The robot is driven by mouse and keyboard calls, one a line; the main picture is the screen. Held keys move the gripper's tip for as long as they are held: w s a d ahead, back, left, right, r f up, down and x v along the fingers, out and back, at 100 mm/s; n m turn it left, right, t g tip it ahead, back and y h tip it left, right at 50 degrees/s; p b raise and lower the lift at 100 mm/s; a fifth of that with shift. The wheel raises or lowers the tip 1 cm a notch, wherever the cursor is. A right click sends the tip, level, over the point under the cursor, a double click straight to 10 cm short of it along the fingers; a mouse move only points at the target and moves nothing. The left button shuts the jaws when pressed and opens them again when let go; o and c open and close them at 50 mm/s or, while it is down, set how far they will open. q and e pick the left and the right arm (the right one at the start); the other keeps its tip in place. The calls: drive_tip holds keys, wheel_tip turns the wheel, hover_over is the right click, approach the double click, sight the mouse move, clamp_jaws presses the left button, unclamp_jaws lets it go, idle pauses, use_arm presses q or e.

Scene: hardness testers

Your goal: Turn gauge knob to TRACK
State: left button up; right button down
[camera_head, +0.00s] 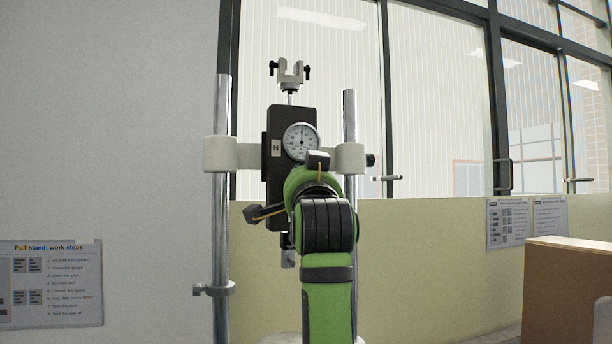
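The force gauge (275,178) is a dark upright body with a round white dial (301,140) and a small plate marked N. It is clamped between two metal posts. One green arm with black bands, which looks like my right arm (328,285), rises from the bottom and covers the gauge's lower right. The gauge knob and any TRACK mark are not visible. My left gripper is out of view.
A forked fixture (291,73) tops the gauge. The left post (221,200) and right post (350,112) flank it, joined by a white crossbar (221,155). A work-steps sheet (55,285) hangs on the left wall. A brown box-like block (570,290) stands at right.

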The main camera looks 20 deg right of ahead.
drive_tip(key=shift+s+r, duration=0.2)
drive_tip(key=shift+r, duration=0.2)
drive_tip(key=c, duration=1.5)
unclamp_jaws()
drive_tip(key=shift+w+f, duration=0.1)
drive_tip(key=shift+w, duration=0.1)
drive_tip(key=shift+f, duration=0.2)
drive_tip(key=v, duration=1.2)
drive_tip(key=shift+w, duration=0.1)
